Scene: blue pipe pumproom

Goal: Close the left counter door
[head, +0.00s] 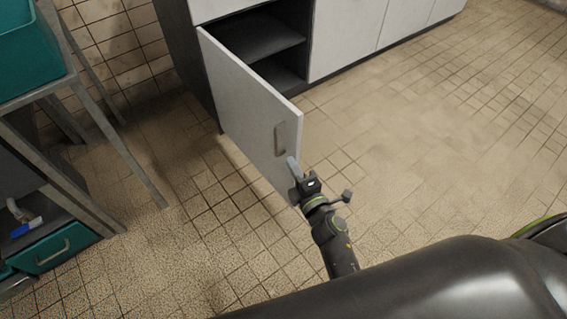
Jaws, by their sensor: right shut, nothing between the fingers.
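The left counter door (250,112) is a white panel with a grey bar handle (281,138) near its free edge. It stands swung wide open from the counter, showing a dark inside with a shelf (262,48). My right gripper (293,168) is shut and empty, at the door's free edge just below the handle. I cannot tell whether its fingers touch the door. My left gripper is out of view.
The white counter (345,38) runs on to the right with closed doors. A metal-legged stand with a teal bin (30,50) is on the left, with a teal drawer (62,250) below. The tiled floor (450,130) on the right is clear.

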